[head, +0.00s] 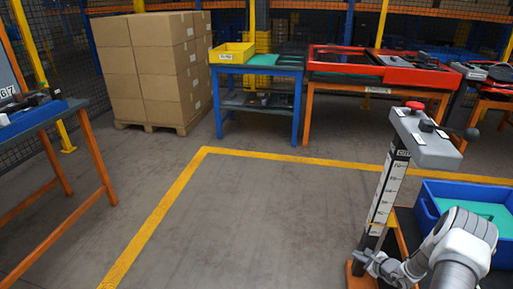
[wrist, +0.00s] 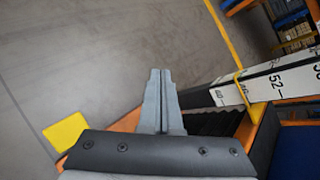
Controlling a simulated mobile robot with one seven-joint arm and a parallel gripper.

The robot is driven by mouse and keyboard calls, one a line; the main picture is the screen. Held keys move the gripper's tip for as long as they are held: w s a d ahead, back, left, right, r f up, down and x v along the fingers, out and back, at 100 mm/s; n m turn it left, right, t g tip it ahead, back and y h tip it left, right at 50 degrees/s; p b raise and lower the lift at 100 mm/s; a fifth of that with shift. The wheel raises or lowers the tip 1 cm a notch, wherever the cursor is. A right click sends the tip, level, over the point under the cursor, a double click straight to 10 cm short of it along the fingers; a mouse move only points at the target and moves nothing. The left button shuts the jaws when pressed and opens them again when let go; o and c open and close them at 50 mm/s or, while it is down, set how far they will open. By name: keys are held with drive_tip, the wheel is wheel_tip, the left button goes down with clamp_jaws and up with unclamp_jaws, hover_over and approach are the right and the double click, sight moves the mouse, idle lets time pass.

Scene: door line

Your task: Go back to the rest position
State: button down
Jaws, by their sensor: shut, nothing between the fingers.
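My gripper (wrist: 160,75) shows in the wrist view with its two grey fingers side by side and shut, nothing between them. In the head view my white and grey arm comes in at the lower right, and my gripper (head: 371,263) is low beside the foot of the measuring post (head: 388,190). The post has a white scale with black marks. The scale (wrist: 275,86) also shows in the wrist view, to the right of my fingers. I cannot tell whether my gripper touches the post or the orange frame.
A blue tray (head: 428,205) stands close by my arm at the right. A grey head with a red knob (head: 414,105) tops the post. A yellow plate (wrist: 66,131) lies left of my fingers. Open floor (head: 260,220) with yellow lines spreads ahead; boxes (head: 150,70) and tables stand behind.

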drive_tip(key=w+a+r+n+g+y, duration=0.15)
drive_tip(key=a+r+n, duration=0.3)
drive_tip(key=r, duration=0.55)
drive_tip(key=w+a+r+n+y, duration=0.25)
drive_tip(key=a+r, duration=0.35)
drive_tip(key=r, duration=0.4)
drive_tip(key=s+a+r+n+g, duration=0.2)
drive_tip(key=s+a+r+n, duration=0.2)
drive_tip(key=a+r, duration=0.3)
drive_tip(key=s+a+r+n+g, duration=0.1)
drive_tip(key=s+a+r+n, duration=0.3)
drive_tip(key=r, duration=0.5)
drive_tip(key=s+a+r+n+g+h, duration=0.1)
drive_tip(key=s+a+r+n+h, duration=0.15)
drive_tip(key=s+r, duration=0.35)
drive_tip(key=s+a+r+n+g+h, duration=0.1)
drive_tip(key=s+a+r+n, duration=0.25)
drive_tip(key=s, duration=0.45)
drive_tip(key=s+d+r+n+t+h, duration=0.25)
drive_tip(key=s+n+h, duration=0.2)
drive_tip(key=s, duration=1.05)
wheel_tip(320, 180, up, 22)
drive_tip(key=y+p, duration=0.1)
drive_tip(key=p, duration=2)
drive_tip(key=shift+w+a+f+g, duration=0.15)
drive_tip(key=shift+w+f+g, duration=0.1)
drive_tip(key=shift+g, duration=0.15)
drive_tip(key=shift+n, duration=0.25)
